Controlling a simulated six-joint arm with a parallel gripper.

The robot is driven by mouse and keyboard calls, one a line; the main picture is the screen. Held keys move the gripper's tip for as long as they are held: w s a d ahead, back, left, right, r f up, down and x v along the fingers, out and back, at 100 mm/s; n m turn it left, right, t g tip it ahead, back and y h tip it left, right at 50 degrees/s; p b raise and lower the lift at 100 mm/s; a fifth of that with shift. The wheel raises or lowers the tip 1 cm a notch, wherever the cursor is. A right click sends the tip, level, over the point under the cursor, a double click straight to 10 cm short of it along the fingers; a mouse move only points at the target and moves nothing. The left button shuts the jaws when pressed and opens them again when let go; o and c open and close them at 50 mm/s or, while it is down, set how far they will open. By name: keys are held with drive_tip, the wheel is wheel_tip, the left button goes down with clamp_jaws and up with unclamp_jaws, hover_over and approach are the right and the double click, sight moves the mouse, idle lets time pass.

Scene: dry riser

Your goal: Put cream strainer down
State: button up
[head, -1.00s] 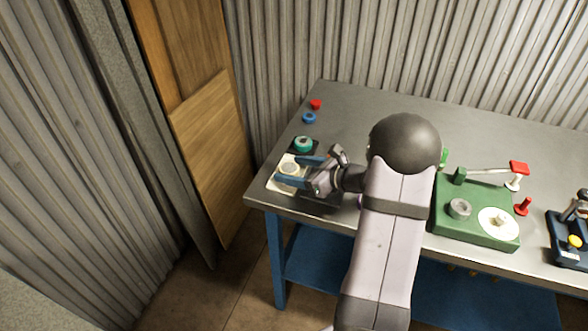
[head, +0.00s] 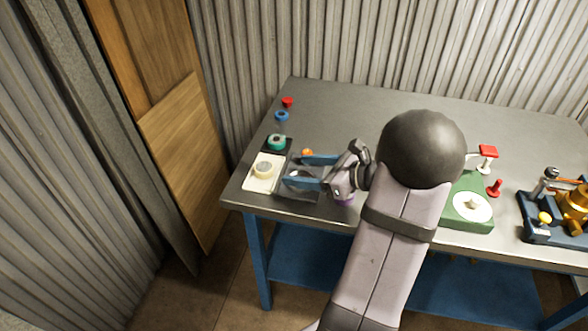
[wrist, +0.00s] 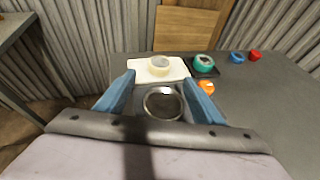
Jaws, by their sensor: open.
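The cream strainer (head: 264,170) is a short round ring with a grey mesh-like top. It sits on a white square plate (head: 257,185) near the table's left end. It also shows in the wrist view (wrist: 159,64), on the white plate (wrist: 150,76) beyond my fingertips. My gripper (head: 293,171) is open, to the right of the strainer and apart from it. Its blue fingers reach over a dark grey plate (head: 298,195). A metal-rimmed round piece (wrist: 163,104) shows between the fingers in the wrist view; whether they touch it I cannot tell.
A teal ring (head: 276,142) sits on a black plate behind the white one. Blue (head: 281,116) and red (head: 287,102) pieces stand farther back. An orange piece (head: 307,153) lies close to my upper finger. A purple piece (head: 345,200) is partly hidden under my wrist. The back of the table is clear.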

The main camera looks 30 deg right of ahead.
drive_tip(key=shift+s, duration=0.15)
drive_tip(key=s+a+f+n+g+y, duration=0.1)
drive_tip(key=s+a+f+n+g, duration=0.3)
drive_tip(key=a+n, duration=0.4)
drive_tip(key=s+a+f+n+g, duration=0.2)
drive_tip(key=s+a+n+g, duration=0.3)
drive_tip(key=a, duration=0.5)
drive_tip(key=s+f+n+g+h, duration=0.1)
drive_tip(key=s+n+h, duration=0.2)
drive_tip(key=n, duration=0.6)
drive_tip(key=s+a+f+n+g+h, duration=0.1)
drive_tip(key=s+n+h, duration=0.3)
drive_tip(key=n, duration=0.4)
drive_tip(key=shift+s+f+n+g, duration=0.45)
drive_tip(key=shift+s+f, duration=0.2)
drive_tip(key=shift+s, duration=0.25)
